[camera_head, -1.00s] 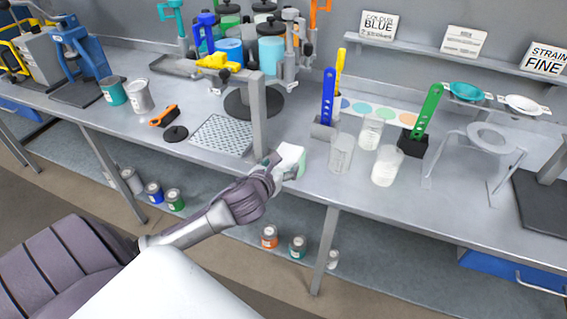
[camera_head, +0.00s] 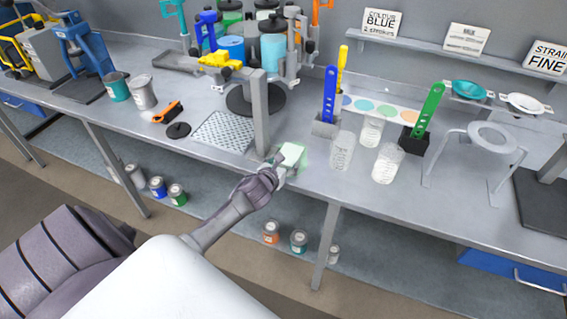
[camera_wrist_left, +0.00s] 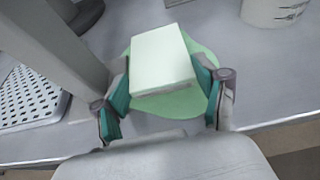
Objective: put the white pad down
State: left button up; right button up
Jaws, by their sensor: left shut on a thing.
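The white pad (camera_head: 291,153) is a small pale block near the front edge of the workbench (camera_head: 310,187). It also shows in the left wrist view (camera_wrist_left: 162,58), with its flat face up. My left gripper (camera_head: 279,164) is shut on it, with a teal-lined finger on each side in the left wrist view (camera_wrist_left: 163,86). A pale green round patch (camera_wrist_left: 184,105) shows beneath and around the pad; it also shows in the head view (camera_head: 302,158). I cannot tell whether the pad touches the bench. My right gripper is not in view.
A grey upright post (camera_head: 261,112) and a perforated plate (camera_head: 222,132) are left of the pad. Clear cups (camera_head: 340,151) stand to its right, with a blue strip in a grey holder (camera_head: 327,125) behind. The bench's front edge is close.

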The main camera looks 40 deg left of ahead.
pick_arm(q)
jog(key=shift+f, duration=0.1)
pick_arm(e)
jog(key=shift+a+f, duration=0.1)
pick_arm(q)
jog(key=o, duration=0.8)
jog(key=shift+o, duration=0.4)
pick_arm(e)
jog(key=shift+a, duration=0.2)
pick_arm(q)
jog(key=shift+s, duration=0.15)
jog(key=v, duration=1.2)
jog(key=shift+b, duration=0.45)
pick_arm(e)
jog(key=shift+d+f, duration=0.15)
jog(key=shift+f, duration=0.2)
